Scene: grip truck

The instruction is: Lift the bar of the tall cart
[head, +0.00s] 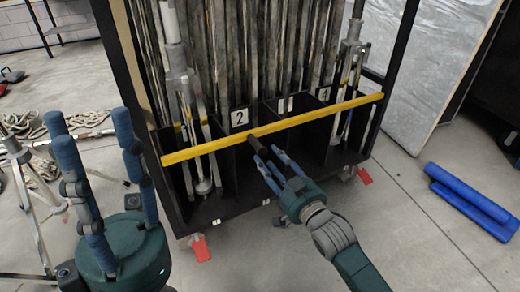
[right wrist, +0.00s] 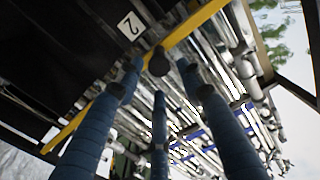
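The tall cart is a black-framed rack (head: 376,118) on casters, filled with upright poles and pipes. Its yellow bar (head: 320,115) runs across the front, slanting up to the right, and is also seen in the right wrist view (right wrist: 196,21). My right gripper (head: 262,150) is in front of the bar near its middle, fingers pointing at the cart. My left gripper (head: 95,118) is open and empty, fingers up, left of the cart and in front of the bar's left end.
A wrapped panel (head: 440,65) leans behind the cart. Rope (head: 75,122) and a metal stand (head: 25,190) are at the left.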

